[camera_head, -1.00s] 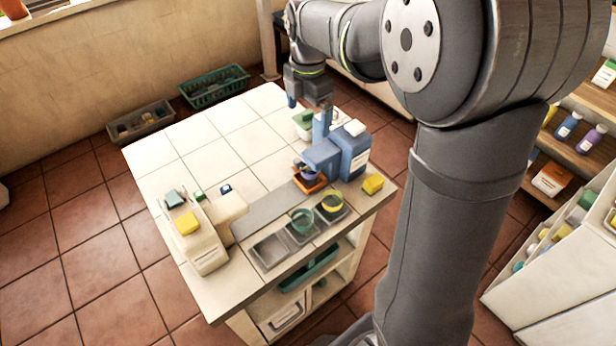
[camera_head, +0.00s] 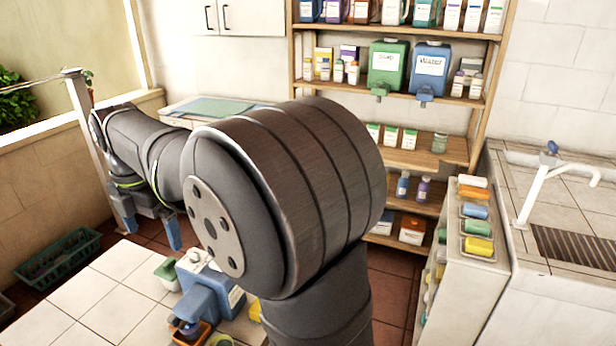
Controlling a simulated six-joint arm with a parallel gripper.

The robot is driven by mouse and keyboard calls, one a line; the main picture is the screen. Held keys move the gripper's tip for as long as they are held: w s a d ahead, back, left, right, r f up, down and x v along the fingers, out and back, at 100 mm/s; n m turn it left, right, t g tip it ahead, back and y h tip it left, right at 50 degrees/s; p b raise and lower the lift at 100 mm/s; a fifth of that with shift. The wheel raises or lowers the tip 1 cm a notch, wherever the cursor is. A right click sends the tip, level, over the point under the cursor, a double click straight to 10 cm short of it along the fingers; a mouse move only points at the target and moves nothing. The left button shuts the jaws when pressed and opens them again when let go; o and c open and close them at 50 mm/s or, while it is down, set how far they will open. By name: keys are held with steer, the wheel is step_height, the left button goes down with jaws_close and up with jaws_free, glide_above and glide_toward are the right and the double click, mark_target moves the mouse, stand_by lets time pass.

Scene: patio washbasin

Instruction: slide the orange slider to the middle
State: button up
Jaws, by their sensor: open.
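An orange square piece (camera_head: 204,334), which looks like the slider, shows at the bottom edge of the view, partly cut off. A small dark purple cup sits in it, under the spout of a blue dispenser (camera_head: 205,290). The track and its middle are out of view. My gripper (camera_head: 150,236) is open and empty, fingers pointing down.
A green-topped container (camera_head: 167,272) stands beside the dispenser. The tiled tabletop (camera_head: 85,312) is bare at left. A green crate (camera_head: 58,258) lies on the floor. Shelves (camera_head: 425,160) with bottles and a sink (camera_head: 570,225) stand at the back and right.

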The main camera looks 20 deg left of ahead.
steer(key=c, duration=1.3)
steer(key=m, duration=1.8)
glide_above(172, 318)
step_height(172, 318, down, 12)
step_height(172, 318, down, 18)
steer(key=shift+a+r, duration=0.1)
steer(key=shift+r, duration=0.1)
